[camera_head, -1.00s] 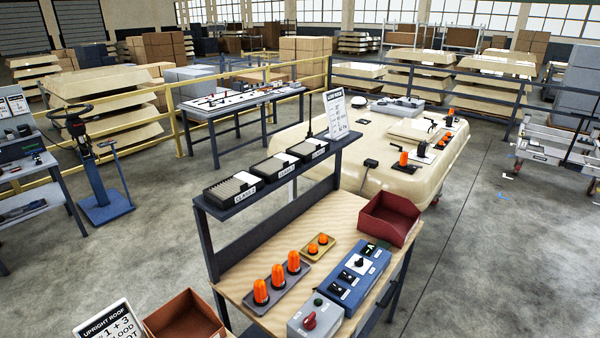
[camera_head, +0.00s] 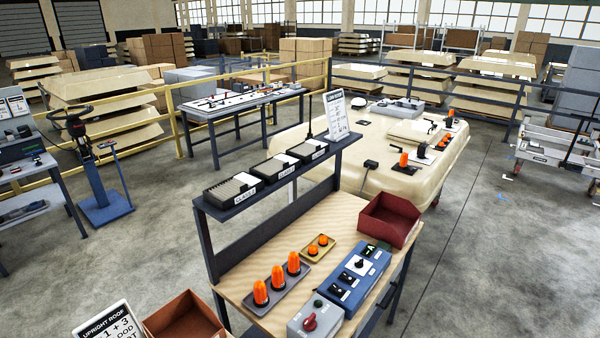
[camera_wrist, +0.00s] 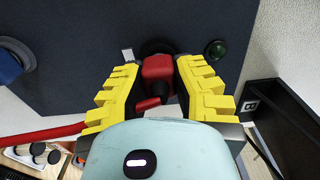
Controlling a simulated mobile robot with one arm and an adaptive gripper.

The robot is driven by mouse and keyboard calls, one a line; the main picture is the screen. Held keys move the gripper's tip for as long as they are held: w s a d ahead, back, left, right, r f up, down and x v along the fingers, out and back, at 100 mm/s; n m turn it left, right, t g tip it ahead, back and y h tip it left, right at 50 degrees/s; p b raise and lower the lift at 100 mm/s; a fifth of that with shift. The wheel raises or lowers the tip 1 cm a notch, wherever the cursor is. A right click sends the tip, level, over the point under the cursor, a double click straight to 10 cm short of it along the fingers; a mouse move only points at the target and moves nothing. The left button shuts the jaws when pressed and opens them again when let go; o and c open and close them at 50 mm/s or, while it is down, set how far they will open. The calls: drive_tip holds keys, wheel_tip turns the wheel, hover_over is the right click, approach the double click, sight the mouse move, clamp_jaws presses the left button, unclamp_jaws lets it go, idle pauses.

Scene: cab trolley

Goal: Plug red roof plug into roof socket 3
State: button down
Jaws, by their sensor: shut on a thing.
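In the wrist view my gripper (camera_wrist: 158,68) has its yellow stepped fingers shut on the red plug (camera_wrist: 158,73). A red cable (camera_wrist: 50,135) runs off to the left. The plug's far end is in front of a round black socket (camera_wrist: 155,45) on a dark blue panel (camera_wrist: 95,75). The plug overlaps the lower part of the socket's ring; I cannot tell whether it is inside or just short of it. No socket number is legible. My gripper, the plug and this socket are not identifiable in the head view.
A blue connector (camera_wrist: 10,66) is at the panel's left. A black frame (camera_wrist: 285,115) stands at lower right. The head view shows a workbench (camera_head: 335,205) with orange beacons (camera_head: 277,277).

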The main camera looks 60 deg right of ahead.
drive_tip(key=shift+w+d, duration=0.1)
drive_tip(key=shift+w, duration=0.45)
drive_tip(key=c, duration=0.8)
unclamp_jaws()
drive_tip(key=shift+c, duration=0.2)
drive_tip(key=s+a, duration=0.1)
drive_tip(key=s, duration=1.1)
drive_tip(key=o, duration=0.8)
drive_tip(key=shift+o, duration=0.2)
